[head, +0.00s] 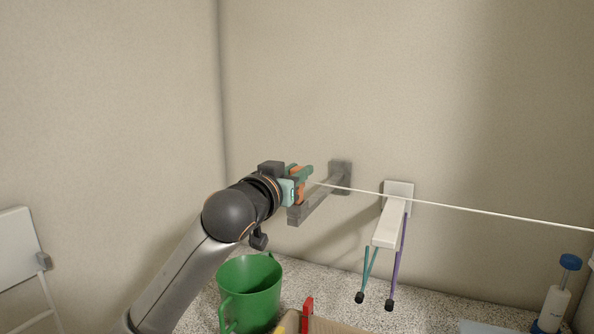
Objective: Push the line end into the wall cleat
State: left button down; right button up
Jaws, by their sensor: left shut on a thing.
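A thin white line (470,208) stretches taut from my left gripper (302,180) to the right edge of the view. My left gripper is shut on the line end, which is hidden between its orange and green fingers. The gripper is in front of a grey bracket (318,203) that sticks out from the back wall; I cannot tell whether they touch. I cannot make out a separate wall cleat; it may be this bracket or hidden behind the gripper. My right gripper is not in view.
A white wall bracket (392,222) to the right holds hanging teal and purple straps. The line crosses it in the picture. Below are a green bucket (250,290), a red upright piece (307,315) and a blue-capped bottle (555,300). The wall above is clear.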

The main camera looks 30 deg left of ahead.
pick_arm(q)
jog(key=shift+f+b, duration=0.55)
jog(key=shift+f, duration=0.55)
jog(key=c, duration=0.6)
grip_release()
jog(key=shift+s, duration=0.1)
jog(key=s, duration=0.8)
jog(key=s+b, duration=0.1)
jog(key=s, duration=0.3)
jog(key=shift+s+d, duration=0.2)
jog(key=shift+d, duration=0.15)
